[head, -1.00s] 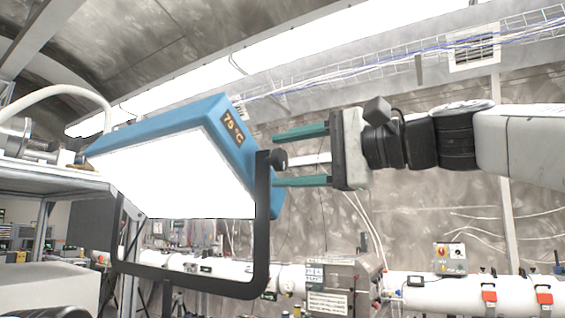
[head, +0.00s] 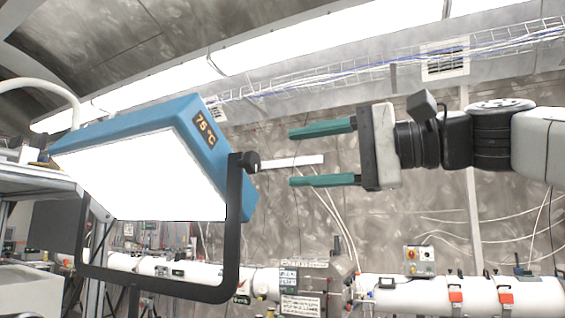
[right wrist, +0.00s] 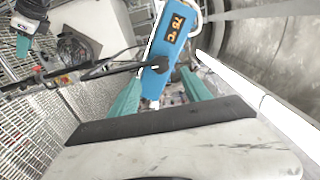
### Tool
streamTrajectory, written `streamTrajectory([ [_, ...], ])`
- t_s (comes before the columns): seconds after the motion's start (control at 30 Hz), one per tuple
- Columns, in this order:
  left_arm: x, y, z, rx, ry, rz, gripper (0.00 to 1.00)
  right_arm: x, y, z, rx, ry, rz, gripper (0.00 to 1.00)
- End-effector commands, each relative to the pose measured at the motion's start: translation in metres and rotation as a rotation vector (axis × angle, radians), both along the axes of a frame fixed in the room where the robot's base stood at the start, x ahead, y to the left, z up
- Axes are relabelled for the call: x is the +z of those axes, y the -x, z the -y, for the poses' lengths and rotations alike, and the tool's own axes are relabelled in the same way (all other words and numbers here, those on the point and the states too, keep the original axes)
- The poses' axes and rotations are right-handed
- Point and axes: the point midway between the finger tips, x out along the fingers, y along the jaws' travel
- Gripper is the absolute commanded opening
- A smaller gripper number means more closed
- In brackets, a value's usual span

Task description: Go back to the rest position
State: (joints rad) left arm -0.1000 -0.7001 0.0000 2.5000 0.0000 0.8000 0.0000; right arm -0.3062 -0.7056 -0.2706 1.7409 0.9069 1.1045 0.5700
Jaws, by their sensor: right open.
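My right gripper (head: 322,155) is open in the head view, its two teal fingers pointing left with nothing gripped. The blue lamp (head: 185,115), marked 75 °C, is left of it, with a lit white face and a black bracket (head: 232,230). The fingertips are apart from the lamp's black knob (head: 250,162). A pale bar (head: 292,162) shows between knob and fingers; I cannot tell what holds it. In the right wrist view the lamp (right wrist: 170,45) shows beyond my right fingers (right wrist: 160,95). What looks like my left gripper (right wrist: 32,58) is at upper left, its opening unclear.
A metal shelf (head: 40,178) stands at the left edge. A white pipe (head: 420,290) with red-clipped fittings and a steel box (head: 305,275) run along the low background. A cable tray (head: 390,75) hangs above. The space between lamp and right gripper is mostly clear.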

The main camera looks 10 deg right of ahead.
Motion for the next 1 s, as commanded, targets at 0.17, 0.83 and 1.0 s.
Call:
streamTrajectory([
  [0.17, 0.000, 0.000, 0.000, 0.000, 0.000, 0.000, 0.34, 0.000, 0.000, 0.000, 0.000, 0.000, 0.000, 0.56],
  [0.83, 0.000, 0.000, 0.000, 0.000, 0.000, 0.000, 0.34, -0.208, -0.056, -0.022, -0.088, 0.611, -0.053, 0.56],
  [1.0, 0.000, 0.000, 0.000, 0.000, 0.000, 0.000, 0.34, -0.327, -0.054, -0.009, -0.021, 1.020, -0.036, 0.56],
])
